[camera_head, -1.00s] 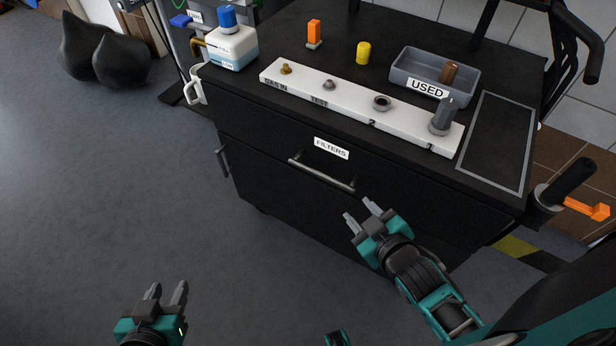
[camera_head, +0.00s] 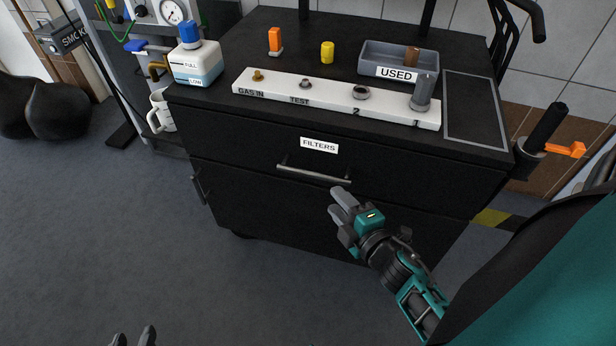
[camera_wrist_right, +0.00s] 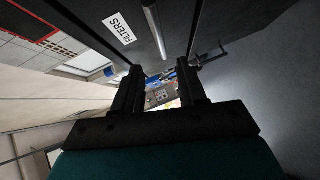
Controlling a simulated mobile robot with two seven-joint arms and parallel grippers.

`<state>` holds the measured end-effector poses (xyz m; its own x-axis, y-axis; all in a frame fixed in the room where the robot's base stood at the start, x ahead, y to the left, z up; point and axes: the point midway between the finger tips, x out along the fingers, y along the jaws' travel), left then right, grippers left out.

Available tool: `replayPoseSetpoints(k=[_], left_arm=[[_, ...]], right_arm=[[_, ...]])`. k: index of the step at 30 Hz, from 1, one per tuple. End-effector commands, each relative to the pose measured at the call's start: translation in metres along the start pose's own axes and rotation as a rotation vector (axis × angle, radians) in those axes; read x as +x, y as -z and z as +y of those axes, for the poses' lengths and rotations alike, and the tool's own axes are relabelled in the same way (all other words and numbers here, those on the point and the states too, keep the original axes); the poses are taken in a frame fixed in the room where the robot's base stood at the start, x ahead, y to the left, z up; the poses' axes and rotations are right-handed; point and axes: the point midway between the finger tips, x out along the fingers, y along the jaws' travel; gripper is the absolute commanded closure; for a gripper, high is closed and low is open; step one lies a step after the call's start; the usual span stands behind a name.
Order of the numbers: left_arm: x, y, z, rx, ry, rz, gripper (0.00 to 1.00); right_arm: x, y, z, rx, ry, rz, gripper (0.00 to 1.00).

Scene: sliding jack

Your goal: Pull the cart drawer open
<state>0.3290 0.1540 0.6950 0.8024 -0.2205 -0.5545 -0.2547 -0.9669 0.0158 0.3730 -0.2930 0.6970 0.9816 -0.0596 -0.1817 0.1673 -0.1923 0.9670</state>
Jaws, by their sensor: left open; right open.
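The black cart's FILTERS drawer (camera_head: 262,143) is closed in the head view, its front flush with the cart. Its grey bar handle (camera_head: 313,173) runs across the front under the white FILTERS label (camera_head: 319,145). My right gripper (camera_head: 337,196) is open and empty, just below and in front of the handle's right end, apart from it. In the right wrist view the handle (camera_wrist_right: 152,30) and label (camera_wrist_right: 119,28) lie beyond my right gripper's two spread fingers (camera_wrist_right: 160,90). My left gripper (camera_head: 134,338) is open and empty at the bottom edge, only its fingertips showing.
The cart top holds a white manifold strip (camera_head: 325,102), a USED tray (camera_head: 370,57), a white bottle with blue cap (camera_head: 195,66), an orange part (camera_head: 275,40) and a yellow part (camera_head: 327,52). A white mug (camera_head: 163,112) hangs at the left. The floor in front is clear.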

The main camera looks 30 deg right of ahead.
Motion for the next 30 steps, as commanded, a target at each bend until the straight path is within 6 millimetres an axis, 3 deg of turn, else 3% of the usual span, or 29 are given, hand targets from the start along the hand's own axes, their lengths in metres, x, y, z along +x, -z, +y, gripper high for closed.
replayPoseSetpoints(k=[15,21,30], left_arm=[[0.005,-0.003,0.004,-0.018,-0.004,-0.001,0.57],[0.005,-0.003,0.005,-0.019,-0.007,0.004,0.57],[0.005,-0.004,0.004,-0.012,-0.009,0.002,0.57]], right_arm=[[0.097,0.000,0.001,0.002,-0.002,0.000,0.59],[0.116,0.000,0.000,0.003,-0.001,-0.001,0.59],[0.120,0.000,0.000,0.003,0.000,-0.001,0.59]])
